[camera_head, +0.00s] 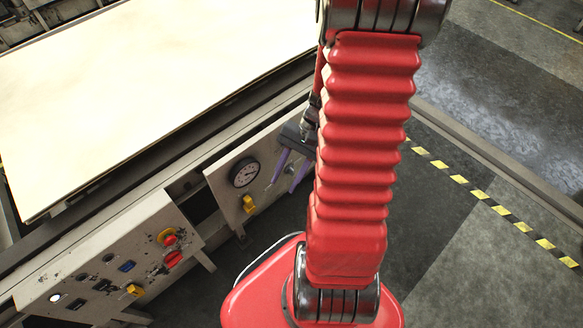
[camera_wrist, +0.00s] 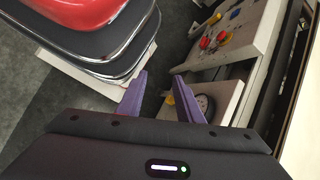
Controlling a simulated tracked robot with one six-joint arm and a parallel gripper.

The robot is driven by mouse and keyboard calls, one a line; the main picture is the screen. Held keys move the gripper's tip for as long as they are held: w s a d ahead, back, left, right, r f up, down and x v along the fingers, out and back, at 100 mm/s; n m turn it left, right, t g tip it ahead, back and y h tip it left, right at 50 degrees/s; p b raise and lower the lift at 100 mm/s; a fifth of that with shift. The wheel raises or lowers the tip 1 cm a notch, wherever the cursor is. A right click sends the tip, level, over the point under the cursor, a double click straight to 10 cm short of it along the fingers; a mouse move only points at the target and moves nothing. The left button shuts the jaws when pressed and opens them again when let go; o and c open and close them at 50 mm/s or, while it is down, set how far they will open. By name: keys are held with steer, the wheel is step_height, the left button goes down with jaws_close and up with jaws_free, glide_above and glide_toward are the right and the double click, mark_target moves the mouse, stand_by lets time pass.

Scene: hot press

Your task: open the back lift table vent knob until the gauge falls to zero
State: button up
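The pressure gauge (camera_head: 244,172), a round dial with a white face and black rim, sits on a pale panel on the press's side; its needle is too small to read. A yellow knob (camera_head: 249,204) is just below it. A small grey round part shows between my purple fingers in the head view; I cannot tell if it is the vent knob. My gripper (camera_head: 283,186) is open, right of the gauge. In the wrist view my gripper (camera_wrist: 160,75) is empty between its fingertips. There the gauge (camera_wrist: 207,105) is partly hidden behind the right finger, and the yellow knob (camera_wrist: 170,99) is beside it.
A second panel (camera_head: 88,268) at lower left carries red, yellow, blue and black controls. The bright lift table (camera_head: 130,90) lies above the panels. A dark gap separates the two panels. Open floor (camera_head: 440,220) with a yellow-black stripe lies to the right.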

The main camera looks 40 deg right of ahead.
step_height(320, 180, down, 11)
steer(key=d+m+t+y, duration=0.3)
steer(key=m+t+y, duration=0.15)
steer(key=m, duration=0.35)
steer(key=m+t+h, duration=0.9)
steer(key=m+h, duration=0.2)
steer(key=m, duration=0.4)
glide_toward(293, 170)
steer(key=v, duration=0.5)
steer(key=shift+d+f, duration=0.15)
steer(key=shift+d, duration=0.15)
steer(key=shift+y, duration=0.25)
steer(key=x, duration=1.3)
steer(key=shift+w, duration=0.35)
